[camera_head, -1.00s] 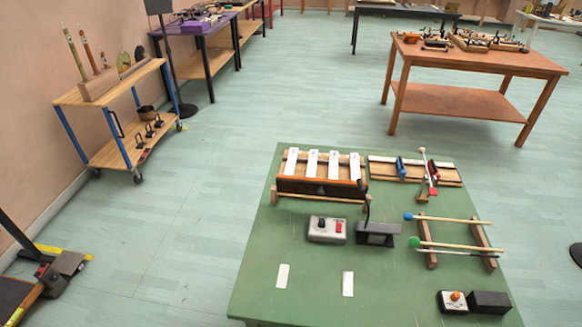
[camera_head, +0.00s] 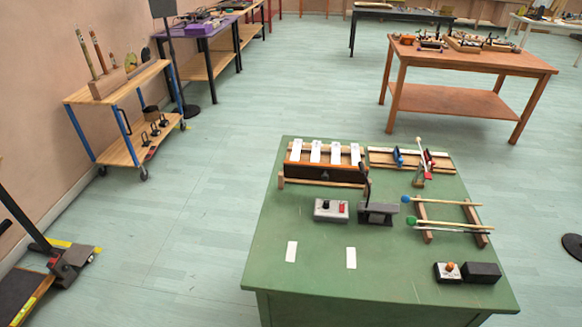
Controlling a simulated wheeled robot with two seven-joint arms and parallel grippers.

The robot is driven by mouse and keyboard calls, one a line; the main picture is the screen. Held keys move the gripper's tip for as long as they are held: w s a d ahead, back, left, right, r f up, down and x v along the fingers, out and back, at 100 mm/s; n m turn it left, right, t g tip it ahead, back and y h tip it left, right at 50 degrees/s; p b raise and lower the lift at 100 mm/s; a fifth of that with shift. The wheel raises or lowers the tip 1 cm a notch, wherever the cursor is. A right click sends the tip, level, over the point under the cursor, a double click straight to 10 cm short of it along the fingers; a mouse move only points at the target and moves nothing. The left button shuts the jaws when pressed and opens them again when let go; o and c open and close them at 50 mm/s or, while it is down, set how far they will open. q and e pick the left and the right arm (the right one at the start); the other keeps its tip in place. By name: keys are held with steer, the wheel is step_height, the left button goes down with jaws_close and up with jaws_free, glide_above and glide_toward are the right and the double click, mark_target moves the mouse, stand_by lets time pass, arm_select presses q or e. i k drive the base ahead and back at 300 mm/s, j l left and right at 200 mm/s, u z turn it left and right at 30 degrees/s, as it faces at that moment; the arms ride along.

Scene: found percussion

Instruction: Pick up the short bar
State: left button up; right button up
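The green table (camera_head: 320,275) stands in front of me. An instrument with an orange and dark front (camera_head: 325,173) sits at its back left and carries several white bars, the rightmost of them (camera_head: 355,154) at its right end. Two flat white pieces lie apart at the table's front left, one on the left (camera_head: 291,251) and one on the right (camera_head: 351,258). I cannot tell which white piece is the short bar. Neither of my grippers is in view.
Mallets lie on a wooden rack (camera_head: 447,217) at right. A small box with an orange knob (camera_head: 447,272) and a black block (camera_head: 482,272) sit front right. A wooden cart (camera_head: 125,100) stands left.

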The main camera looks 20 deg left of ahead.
mark_target(296, 154)
steer(key=k+z, duration=0.1)
steer(key=z, duration=0.25)
steer(key=k+z, duration=0.1)
steer(key=z, duration=0.25)
steer(key=k+l+z, duration=0.1)
steer(key=z, duration=0.25)
steer(key=j+z, duration=0.15)
steer(key=j, duration=0.45)
steer(key=j+z, duration=0.2)
steer(key=j, duration=0.35)
steer(key=k+j+z, duration=0.15)
steer(key=j, duration=0.45)
steer(key=j+z, duration=0.15)
steer(key=j, duration=0.4)
